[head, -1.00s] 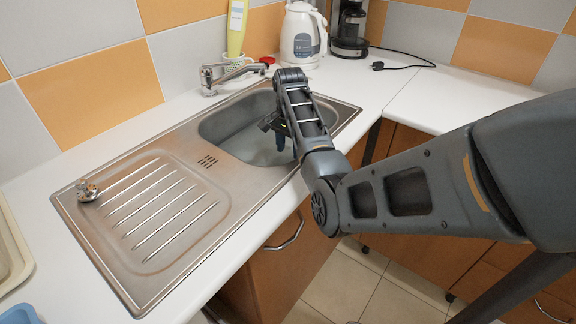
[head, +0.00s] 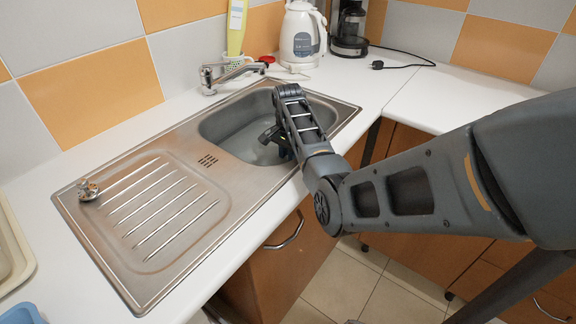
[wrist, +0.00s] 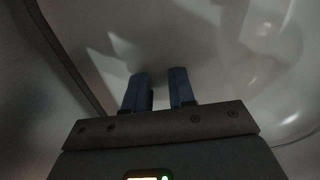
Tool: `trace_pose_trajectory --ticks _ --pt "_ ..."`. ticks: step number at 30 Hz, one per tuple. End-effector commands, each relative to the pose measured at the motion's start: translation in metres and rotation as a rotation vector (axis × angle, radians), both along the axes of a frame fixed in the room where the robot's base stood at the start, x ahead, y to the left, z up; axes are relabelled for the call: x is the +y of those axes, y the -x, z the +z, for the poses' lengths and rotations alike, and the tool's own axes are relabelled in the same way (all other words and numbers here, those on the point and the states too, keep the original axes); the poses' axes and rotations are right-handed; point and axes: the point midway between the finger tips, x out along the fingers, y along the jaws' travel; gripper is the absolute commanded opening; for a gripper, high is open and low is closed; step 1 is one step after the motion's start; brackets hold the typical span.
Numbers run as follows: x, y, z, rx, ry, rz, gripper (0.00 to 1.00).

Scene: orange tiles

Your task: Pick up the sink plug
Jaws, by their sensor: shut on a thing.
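My gripper (head: 284,152) is down inside the steel sink basin (head: 228,128), near its front right side, partly hidden behind my wrist. In the wrist view its two blue fingers (wrist: 159,76) stand a little apart, over the pale, blurred basin surface. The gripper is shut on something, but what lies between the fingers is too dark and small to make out. I cannot clearly pick out the sink plug in either view. A small round metal fitting (head: 88,190) sits at the left end of the drainboard, well away from my gripper; I cannot tell whether it is a plug.
The ribbed drainboard (head: 205,225) is otherwise bare. A chrome tap (head: 208,80) stands behind the basin. A white kettle (head: 300,40), a coffee maker (head: 350,28) and a black cable (head: 405,66) are at the back. The white counter (head: 470,90) at right is mostly free.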

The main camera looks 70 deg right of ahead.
Motion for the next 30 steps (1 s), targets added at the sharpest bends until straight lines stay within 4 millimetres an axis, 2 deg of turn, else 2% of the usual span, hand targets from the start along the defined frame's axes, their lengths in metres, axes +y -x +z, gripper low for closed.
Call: trace_pose_trajectory --ticks 1,5,16,20,30 --pt "0.0 0.0 0.0 0.0 0.0 0.0 0.13" --pt "0.0 0.0 0.0 0.0 0.0 0.0 0.0" --pt "0.0 -0.001 0.006 -0.001 0.001 0.0 0.0" --pt "-0.001 -0.001 0.024 -0.003 0.004 0.0 0.0" --pt "-0.001 -0.001 0.085 -0.002 0.003 0.001 0.0"
